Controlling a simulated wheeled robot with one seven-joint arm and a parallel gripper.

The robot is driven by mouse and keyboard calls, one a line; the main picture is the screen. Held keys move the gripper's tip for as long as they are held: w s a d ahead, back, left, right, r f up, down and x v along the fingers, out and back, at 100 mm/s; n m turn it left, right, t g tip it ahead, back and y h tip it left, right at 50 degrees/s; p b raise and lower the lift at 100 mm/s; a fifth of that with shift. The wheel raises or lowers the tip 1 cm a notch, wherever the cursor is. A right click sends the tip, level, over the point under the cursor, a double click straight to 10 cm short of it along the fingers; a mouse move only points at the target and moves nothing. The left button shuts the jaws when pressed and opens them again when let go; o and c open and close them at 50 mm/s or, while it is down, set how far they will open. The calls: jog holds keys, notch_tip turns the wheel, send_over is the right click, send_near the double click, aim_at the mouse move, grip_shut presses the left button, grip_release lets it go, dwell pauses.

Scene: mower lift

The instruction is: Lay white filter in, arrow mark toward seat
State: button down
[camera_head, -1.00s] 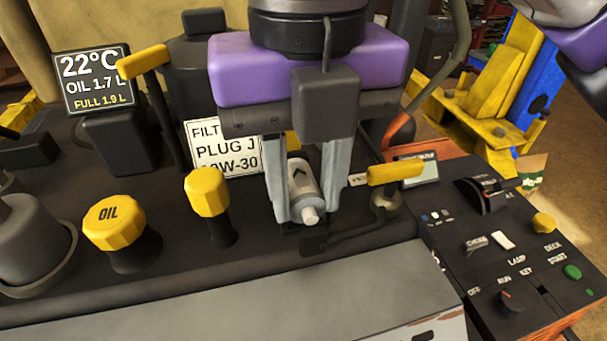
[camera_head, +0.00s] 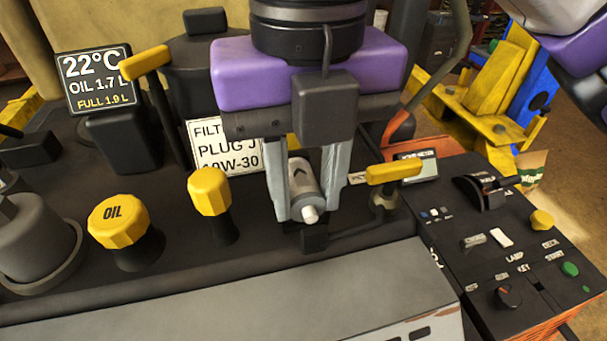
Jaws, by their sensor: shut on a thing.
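The white filter (camera_head: 304,184) is a small pale cylinder with a dark arrow mark on its upper side and a white nozzle at its near end. My gripper (camera_head: 304,205) points down, with its two grey fingers shut on the filter's sides. The filter lies tilted, near end lower. It is over the dark engine deck (camera_head: 270,240), beside a small black block at its near end. I cannot tell whether it touches the deck or a holder. The arrow's head points away from me, up in the picture.
A yellow-handled lever (camera_head: 393,172) stands close right of the gripper. Yellow OIL cap (camera_head: 118,220) and a yellow knob (camera_head: 209,190) are left. A sign (camera_head: 225,148) and oil display (camera_head: 95,80) stand behind. The control panel (camera_head: 500,240) is at right. The grey front panel (camera_head: 250,300) is clear.

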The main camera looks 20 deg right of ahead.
jog(key=shift+f, duration=0.15)
jog(key=shift+f, duration=0.2)
jog(key=shift+r, duration=0.1)
jog(key=shift+r+p, duration=0.25)
jog(key=shift+p, duration=0.4)
dwell(0.3)
jog(key=shift+f, duration=0.3)
jog(key=shift+r, duration=0.3)
dwell(0.4)
jog(key=c, duration=1)
grip_release()
